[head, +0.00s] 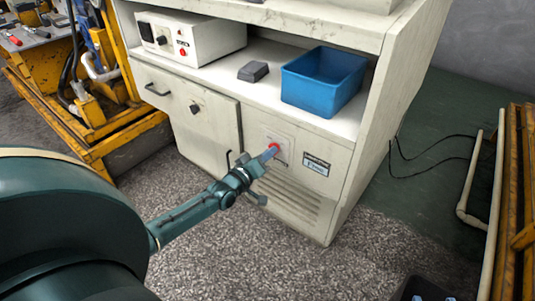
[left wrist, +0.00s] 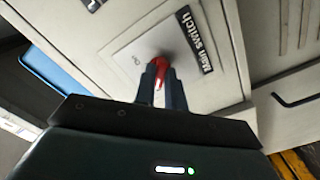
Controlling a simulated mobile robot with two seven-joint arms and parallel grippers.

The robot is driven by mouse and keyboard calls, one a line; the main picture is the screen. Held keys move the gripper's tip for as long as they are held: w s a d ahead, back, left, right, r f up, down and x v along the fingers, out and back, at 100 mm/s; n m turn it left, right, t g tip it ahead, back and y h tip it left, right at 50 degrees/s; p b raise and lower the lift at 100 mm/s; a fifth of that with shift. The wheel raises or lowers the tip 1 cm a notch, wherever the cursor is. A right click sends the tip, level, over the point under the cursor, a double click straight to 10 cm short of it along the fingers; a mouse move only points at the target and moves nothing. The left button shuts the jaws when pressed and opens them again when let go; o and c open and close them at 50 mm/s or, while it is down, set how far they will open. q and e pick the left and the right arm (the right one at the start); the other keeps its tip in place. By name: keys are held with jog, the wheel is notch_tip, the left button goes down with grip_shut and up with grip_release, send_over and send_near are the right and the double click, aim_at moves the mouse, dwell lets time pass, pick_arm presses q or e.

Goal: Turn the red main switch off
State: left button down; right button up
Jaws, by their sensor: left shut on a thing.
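The red main switch (left wrist: 159,66) sits on a light square plate (left wrist: 122,46) with a black "Main switch" label (left wrist: 194,38) beside it. In the head view the switch (head: 274,147) is on the front of the white cabinet (head: 306,128). My left gripper (head: 268,156) reaches it from the front, and its fingers are shut on the switch. In the left wrist view the two dark fingers (left wrist: 161,82) stand on either side of the red handle and hide part of it.
A blue bin (head: 322,84), a small grey block (head: 253,71) and a white control box (head: 190,38) stand on the cabinet shelf. Orange frames stand at the left (head: 125,140) and right (head: 515,200). Speckled floor (head: 225,265) is open in front.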

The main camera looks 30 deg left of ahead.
dwell(0.4)
pick_arm(q)
jog(key=c, duration=1.5)
grip_release()
jog(key=shift+o, duration=0.2)
